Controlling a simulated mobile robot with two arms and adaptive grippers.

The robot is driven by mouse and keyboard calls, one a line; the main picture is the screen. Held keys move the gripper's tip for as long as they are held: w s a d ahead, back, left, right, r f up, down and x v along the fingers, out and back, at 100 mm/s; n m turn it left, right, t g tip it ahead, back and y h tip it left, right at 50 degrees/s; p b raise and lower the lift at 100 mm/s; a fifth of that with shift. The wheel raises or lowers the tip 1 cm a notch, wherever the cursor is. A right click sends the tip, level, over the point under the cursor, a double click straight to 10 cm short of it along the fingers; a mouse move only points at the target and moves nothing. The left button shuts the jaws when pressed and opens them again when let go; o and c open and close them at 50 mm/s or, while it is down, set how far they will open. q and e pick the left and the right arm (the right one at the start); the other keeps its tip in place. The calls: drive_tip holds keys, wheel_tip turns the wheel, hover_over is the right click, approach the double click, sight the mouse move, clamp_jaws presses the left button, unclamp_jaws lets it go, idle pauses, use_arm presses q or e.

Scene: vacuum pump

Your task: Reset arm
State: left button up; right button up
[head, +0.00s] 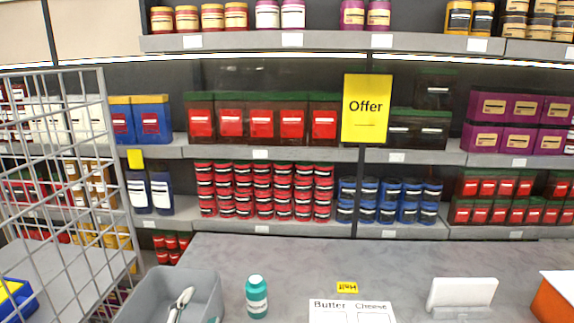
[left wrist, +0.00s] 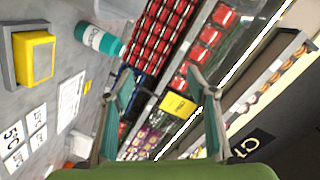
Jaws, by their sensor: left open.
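My left gripper (left wrist: 158,78) is open in the left wrist view, with its two teal and grey fingers apart and nothing between them. In the head view, part of what looks like its fingers (head: 182,298) shows at the bottom edge, in front of the grey bin (head: 150,288). A teal bottle with a white label (head: 257,297) stands upright on the grey counter (head: 290,258), right of the bin. The bottle (left wrist: 101,39) also shows in the left wrist view, apart from the fingers. My right gripper is in neither view.
Stocked shelves (head: 260,153) with a yellow Offer sign (head: 367,108) stand behind the counter. A wire cage (head: 70,150) is at the left. Butter and cheese cards (head: 350,313), a white stand (head: 462,293) and an orange box (head: 556,297) are along the front. The counter's middle is clear.

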use_arm(q)
drive_tip(key=s+a+f+n+g+y, duration=0.1)
drive_tip(key=s+a+f+n+g, duration=0.2)
drive_tip(key=s+f+n+g, duration=0.75)
drive_tip(key=s+f+g, duration=0.3)
drive_tip(key=s+f, duration=1)
drive_tip(key=s, duration=0.4)
wheel_tip(320, 180, down, 28)
drive_tip(key=s+r+b, duration=0.1)
drive_tip(key=b, duration=0.3)
drive_tip(key=s+a+f+g+b, duration=0.2)
drive_tip(key=s+f+b, duration=0.2)
drive_tip(key=s+f, duration=1.3)
wheel_tip(320, 180, down, 5)
drive_tip(key=shift+s+a+r+m, duration=0.1)
drive_tip(key=shift+s+a+m, duration=0.1)
drive_tip(key=shift+s+m, duration=0.2)
